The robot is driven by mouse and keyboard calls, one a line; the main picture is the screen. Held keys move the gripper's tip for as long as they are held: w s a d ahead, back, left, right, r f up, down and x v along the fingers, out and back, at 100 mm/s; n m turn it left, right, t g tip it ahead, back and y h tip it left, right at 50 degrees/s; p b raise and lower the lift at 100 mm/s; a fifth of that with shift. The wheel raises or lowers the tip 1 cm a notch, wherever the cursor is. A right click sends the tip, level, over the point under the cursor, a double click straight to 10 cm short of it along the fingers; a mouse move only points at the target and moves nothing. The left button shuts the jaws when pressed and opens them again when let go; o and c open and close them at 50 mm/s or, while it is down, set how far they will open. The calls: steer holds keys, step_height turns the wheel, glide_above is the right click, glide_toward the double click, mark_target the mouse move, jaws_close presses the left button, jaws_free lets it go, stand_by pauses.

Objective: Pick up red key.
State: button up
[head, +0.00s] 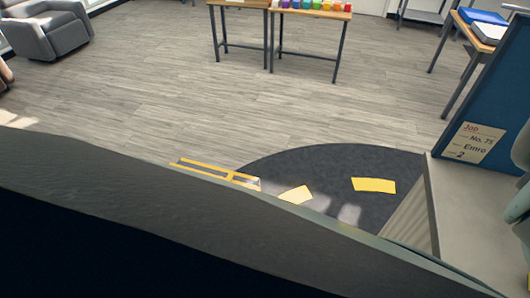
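I cannot make out a red key in the head view. A row of small coloured items (308,4) stands on a wooden-topped table (330,15) at the top, cut by the picture's edge. The one at the right end of the row is red (347,7), but it is too small to tell what it is. My gripper is not in view.
A large dark surface fills the lower left and hides the floor there. Yellow pieces (374,185) lie on a dark round mat (330,165). A blue panel (493,110) with a label (474,141) and a grey ledge (460,200) stand right. An armchair (45,33) stands far left. Mid-floor is clear.

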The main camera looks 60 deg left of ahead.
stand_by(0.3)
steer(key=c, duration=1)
